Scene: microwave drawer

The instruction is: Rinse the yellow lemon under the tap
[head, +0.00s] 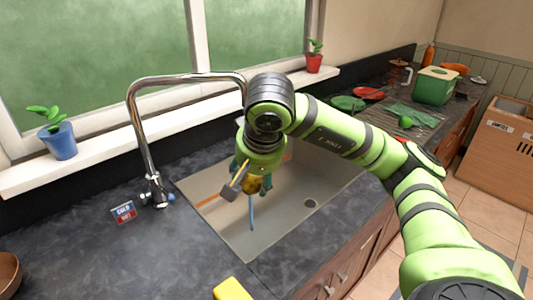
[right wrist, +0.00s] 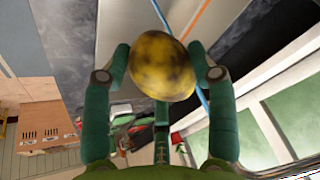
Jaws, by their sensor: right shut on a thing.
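My right gripper (head: 252,184) hangs over the sink (head: 290,215), pointing down. In the right wrist view its two green fingers are shut on the yellow lemon (right wrist: 162,66), which has dark, dirty-looking blotches. In the head view the lemon (head: 251,183) is mostly hidden by the fingers. The chrome tap (head: 140,130) arches from the left; my arm hides its spout end. A thin blue line (head: 252,212) runs down below the gripper; it also passes behind the lemon in the right wrist view (right wrist: 203,98). I cannot tell whether it is water. My left gripper is not in view.
A cold/hot label (head: 123,211) lies by the tap base. A yellow block (head: 232,289) sits at the front counter edge. A blue pot plant (head: 57,141) stands on the sill. Dishes and a green container (head: 436,87) occupy the right counter. The left counter is mostly clear.

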